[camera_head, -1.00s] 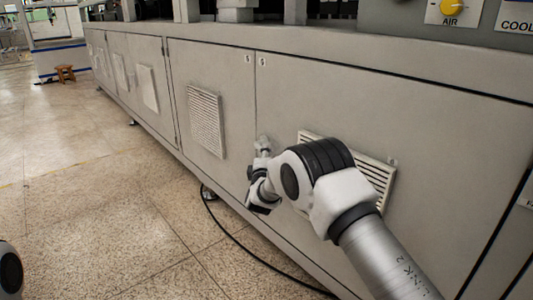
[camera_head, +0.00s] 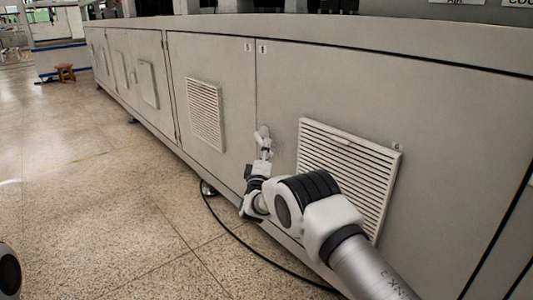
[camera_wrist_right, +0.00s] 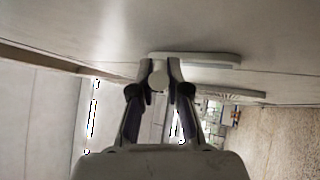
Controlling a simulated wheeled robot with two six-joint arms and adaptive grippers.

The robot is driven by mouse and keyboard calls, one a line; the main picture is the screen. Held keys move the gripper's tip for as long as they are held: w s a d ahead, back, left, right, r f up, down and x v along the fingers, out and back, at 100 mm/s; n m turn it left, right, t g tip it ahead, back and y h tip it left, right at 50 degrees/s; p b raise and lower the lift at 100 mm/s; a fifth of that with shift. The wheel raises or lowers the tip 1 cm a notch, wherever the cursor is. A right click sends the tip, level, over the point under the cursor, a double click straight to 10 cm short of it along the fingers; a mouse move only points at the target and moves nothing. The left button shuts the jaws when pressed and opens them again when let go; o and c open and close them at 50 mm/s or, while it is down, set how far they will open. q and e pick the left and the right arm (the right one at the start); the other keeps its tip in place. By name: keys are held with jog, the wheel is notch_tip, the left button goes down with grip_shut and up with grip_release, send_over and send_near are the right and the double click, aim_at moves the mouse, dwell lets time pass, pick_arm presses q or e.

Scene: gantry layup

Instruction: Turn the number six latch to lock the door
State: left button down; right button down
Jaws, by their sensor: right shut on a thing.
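The latch (camera_head: 262,133) is a small pale fitting at the seam between two grey cabinet doors, below the small number labels. My right gripper (camera_head: 265,153) reaches it from below, and the two meet in the head view. In the right wrist view my right gripper (camera_wrist_right: 160,74) is shut on a small pale part of the latch (camera_wrist_right: 158,79) between its fingertips. The fingers hide part of it, and its exact turn angle is hard to tell. The door (camera_head: 430,120) lies flush with its neighbour. My left gripper is not in view.
A large white louvred vent (camera_head: 348,170) stands out from the door beside my right arm. A smaller vent (camera_head: 205,114) is on the door to the left. A black cable (camera_head: 235,254) runs along the floor. The speckled floor (camera_head: 100,200) at left is open.

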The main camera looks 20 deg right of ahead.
jog(key=shift+w+f+m+h+b, duration=0.15)
jog(key=shift+f+m+h+b, duration=0.45)
jog(key=shift+m+b, duration=0.15)
jog(key=shift+w+a+m+h+b, duration=0.1)
jog(key=shift+m+h+b, duration=0.4)
jog(key=shift+m+b, duration=0.15)
jog(key=shift+r, duration=0.1)
jog(key=c, duration=1.1)
grip_release()
jog(key=shift+c, duration=0.2)
jog(key=v, duration=1.2)
